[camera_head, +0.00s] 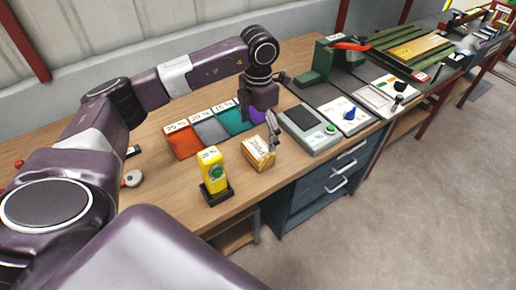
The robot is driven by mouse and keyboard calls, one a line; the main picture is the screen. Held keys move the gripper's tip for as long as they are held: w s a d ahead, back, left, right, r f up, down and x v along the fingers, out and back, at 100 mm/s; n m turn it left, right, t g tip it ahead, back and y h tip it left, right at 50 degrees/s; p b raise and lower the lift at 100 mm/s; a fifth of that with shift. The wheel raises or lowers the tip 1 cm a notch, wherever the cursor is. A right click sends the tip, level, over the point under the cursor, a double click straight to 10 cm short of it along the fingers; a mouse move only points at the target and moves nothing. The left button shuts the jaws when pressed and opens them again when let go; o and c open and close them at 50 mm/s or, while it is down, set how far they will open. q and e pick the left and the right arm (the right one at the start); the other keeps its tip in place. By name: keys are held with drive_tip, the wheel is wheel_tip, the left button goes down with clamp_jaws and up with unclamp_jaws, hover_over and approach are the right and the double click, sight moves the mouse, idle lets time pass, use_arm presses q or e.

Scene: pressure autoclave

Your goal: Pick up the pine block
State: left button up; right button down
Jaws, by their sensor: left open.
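The pine block (257,155) is a small light wooden block with dark lettering on its side. It sits on the wooden workbench (150,190) near the front edge. My left gripper (271,134) comes down from above and is open, with its fingers just over the block's upper right side. From this angle I cannot tell whether a finger touches the block. My right gripper does not show.
A yellow meter (212,170) in a dark stand is left of the block. Orange (182,140), grey and teal labelled pads lie behind. A grey device (308,128) stands to the right, above blue drawers (325,180). A green press (322,62) is farther back.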

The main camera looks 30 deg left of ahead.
sight(258, 147)
use_arm(q)
drive_tip(key=shift+s+d+f+p, duration=0.1)
drive_tip(key=shift+s+f+p, duration=0.1)
drive_tip(key=shift+f, duration=0.25)
drive_tip(key=shift+s+d+f+p, duration=0.1)
drive_tip(key=shift+f+p, duration=0.05)
drive_tip(key=shift+f, duration=0.25)
drive_tip(key=f+p, duration=0.1)
drive_tip(key=f, duration=0.1)
drive_tip(key=f+p, duration=0.1)
drive_tip(key=f, duration=0.1)
drive_tip(key=shift+w+a+f, duration=0.1)
drive_tip(key=shift+a+f, duration=0.1)
drive_tip(key=shift+f, duration=0.4)
drive_tip(key=shift+d, duration=0.1)
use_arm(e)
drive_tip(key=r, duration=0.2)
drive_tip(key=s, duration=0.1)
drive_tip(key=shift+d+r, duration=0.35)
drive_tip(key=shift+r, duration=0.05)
use_arm(q)
drive_tip(key=shift+c, duration=0.7)
drive_tip(key=c, duration=1.2)
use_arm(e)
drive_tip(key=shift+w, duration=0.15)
use_arm(q)
drive_tip(key=shift+r, duration=0.1)
drive_tip(key=shift+c, duration=0.2)
